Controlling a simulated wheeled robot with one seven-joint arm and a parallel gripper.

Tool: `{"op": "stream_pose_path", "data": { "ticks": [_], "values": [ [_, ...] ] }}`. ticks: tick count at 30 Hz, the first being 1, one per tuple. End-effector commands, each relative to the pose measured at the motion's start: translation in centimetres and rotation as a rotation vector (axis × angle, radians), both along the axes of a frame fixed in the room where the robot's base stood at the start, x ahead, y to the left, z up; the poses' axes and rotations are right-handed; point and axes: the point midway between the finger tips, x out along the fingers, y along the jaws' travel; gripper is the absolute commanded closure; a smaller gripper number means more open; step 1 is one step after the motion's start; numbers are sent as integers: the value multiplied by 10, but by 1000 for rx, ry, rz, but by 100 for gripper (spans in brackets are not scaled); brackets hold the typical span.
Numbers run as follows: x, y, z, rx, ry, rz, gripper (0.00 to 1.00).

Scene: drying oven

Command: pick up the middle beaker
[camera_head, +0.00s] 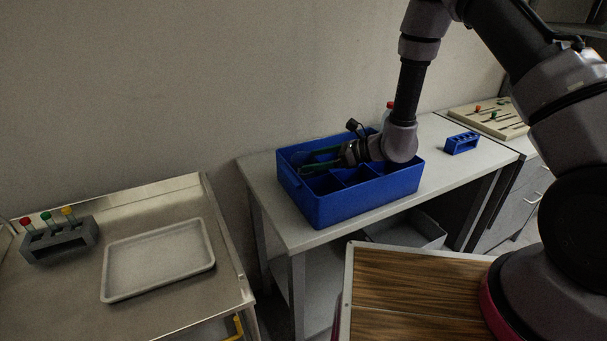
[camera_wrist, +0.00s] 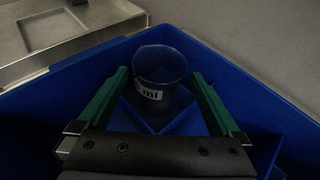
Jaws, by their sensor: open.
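A clear beaker (camera_wrist: 158,68) with a white label reading "ml" stands in a compartment of the blue divided box. In the wrist view it is between the two green fingers of my gripper (camera_wrist: 160,92), with a gap visible on each side. In the head view my gripper (camera_head: 318,160) is low over the left part of the blue box (camera_head: 368,200), roughly level, pointing left. The gripper is open.
The box walls and dividers are close around the gripper. A red-capped bottle (camera_head: 389,108) is behind my arm. A small blue rack (camera_head: 461,143) and a peg board (camera_head: 490,118) are to the right. A white tray (camera_head: 158,258) and a grey tube rack (camera_head: 60,240) are on the left metal table.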

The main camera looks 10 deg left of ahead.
Motion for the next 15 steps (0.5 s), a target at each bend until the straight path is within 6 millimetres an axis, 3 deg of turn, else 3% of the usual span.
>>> {"op": "stream_pose_path", "data": {
  "ticks": [6,13,14,15],
  "values": [
    [2,29,-13,-1,-2,3,0],
    [3,31,-14,-1,-1,0,0],
    [3,31,-14,-1,-1,0,8],
    [3,31,-14,-1,-1,0,23]
  ]
}}
